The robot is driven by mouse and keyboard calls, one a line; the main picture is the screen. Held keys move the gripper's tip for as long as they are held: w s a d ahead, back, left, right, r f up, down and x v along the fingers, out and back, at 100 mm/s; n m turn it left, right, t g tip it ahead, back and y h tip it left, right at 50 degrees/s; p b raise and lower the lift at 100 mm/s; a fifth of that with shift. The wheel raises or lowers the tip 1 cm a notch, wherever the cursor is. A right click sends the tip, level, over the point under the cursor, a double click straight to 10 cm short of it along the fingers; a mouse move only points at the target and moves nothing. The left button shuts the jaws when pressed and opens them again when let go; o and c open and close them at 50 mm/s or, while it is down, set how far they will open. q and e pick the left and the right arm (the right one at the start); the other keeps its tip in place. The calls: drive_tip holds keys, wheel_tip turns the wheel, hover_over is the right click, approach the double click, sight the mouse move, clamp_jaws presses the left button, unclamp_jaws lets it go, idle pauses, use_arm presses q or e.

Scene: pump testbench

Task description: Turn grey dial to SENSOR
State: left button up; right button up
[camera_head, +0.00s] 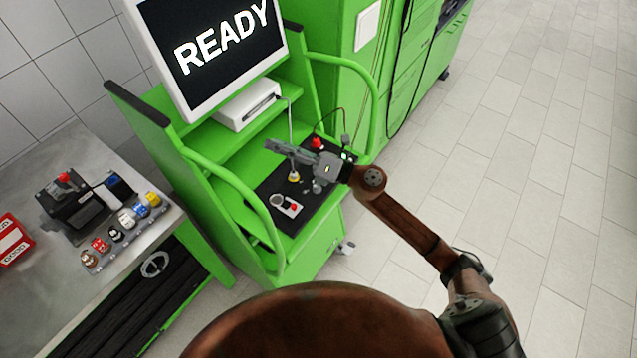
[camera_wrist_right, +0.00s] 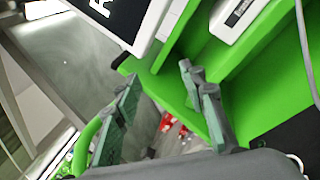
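A light plate (camera_head: 291,208) with a round grey dial (camera_head: 277,200) and a red button (camera_head: 294,208) lies on the dark panel of the green bench. The dial's pointer and any SENSOR label are too small to read. My right gripper (camera_head: 280,148) hangs above the panel, behind the plate in the head view and apart from the dial. In the right wrist view my right gripper (camera_wrist_right: 158,77) has its two fingers spread with nothing between them. The dial cannot be made out in the wrist view. My left gripper is not in view.
A monitor (camera_head: 215,45) reading READY stands above a white box (camera_head: 247,105). Green side rails (camera_head: 240,185) flank the panel (camera_head: 262,222). A red knob (camera_head: 317,142) and a yellow-based part (camera_head: 294,177) stand near my gripper. A steel table (camera_head: 50,285) with several coloured parts is at left.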

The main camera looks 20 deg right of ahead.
drive_tip(key=s+a+f+n+g, duration=0.1)
drive_tip(key=a+f+n+g, duration=0.2)
drive_tip(key=n+g, duration=0.25)
drive_tip(key=n+g+h, duration=0.6)
drive_tip(key=n+h, duration=0.4)
drive_tip(key=h, duration=0.1)
approach(317, 186)
drive_tip(key=shift+m+x, duration=0.25)
drive_tip(key=shift+x, duration=0.65)
drive_tip(key=shift+p+x, duration=0.8)
drive_tip(key=shift+x, duration=2.65)
clamp_jaws()
